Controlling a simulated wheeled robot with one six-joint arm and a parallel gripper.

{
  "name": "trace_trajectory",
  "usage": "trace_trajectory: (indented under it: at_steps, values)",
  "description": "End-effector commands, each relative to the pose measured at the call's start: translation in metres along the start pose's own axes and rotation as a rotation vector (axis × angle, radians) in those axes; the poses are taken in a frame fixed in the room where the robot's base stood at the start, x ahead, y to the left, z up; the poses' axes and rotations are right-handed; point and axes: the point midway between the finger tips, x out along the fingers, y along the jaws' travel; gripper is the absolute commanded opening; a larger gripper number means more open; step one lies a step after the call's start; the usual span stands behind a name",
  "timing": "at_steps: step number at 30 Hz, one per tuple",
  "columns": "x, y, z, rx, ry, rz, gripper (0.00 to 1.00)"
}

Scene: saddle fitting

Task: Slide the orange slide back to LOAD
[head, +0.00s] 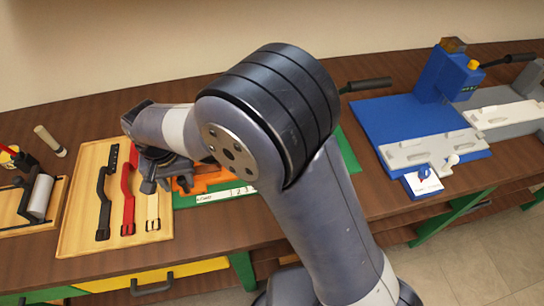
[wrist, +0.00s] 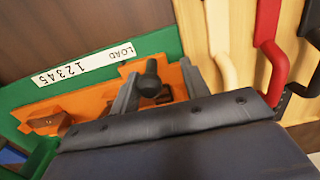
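The orange slide (wrist: 92,106) lies in a green base (wrist: 163,42) beside a white label strip (wrist: 85,62) reading LOAD and 1 to 5. A dark knob (wrist: 150,82) stands near the slide's LOAD end. My gripper (wrist: 160,88) is open, with one finger on each side of the knob and a visible gap at least on the right. Whether the left finger touches it I cannot tell. In the head view the orange slide (head: 212,180) is partly hidden by my arm, and my gripper (head: 163,180) is at its left end.
A wooden board (head: 80,205) with black, red and cream handles lies just left of the slide. A blue fixture (head: 400,118) with grey clamping parts stands at the right. A roller tray (head: 50,218) is at the far left. My arm covers the middle of the bench.

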Motion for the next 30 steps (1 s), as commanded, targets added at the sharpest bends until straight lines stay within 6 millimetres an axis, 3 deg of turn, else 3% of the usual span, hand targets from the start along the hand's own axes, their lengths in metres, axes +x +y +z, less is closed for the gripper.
trace_trajectory:
  at_steps: [21, 30]
  values:
    - [-0.057, 0.001, 0.000, 0.000, -0.001, 0.002, 0.44]
    - [-0.058, 0.001, 0.000, 0.000, -0.001, 0.002, 0.44]
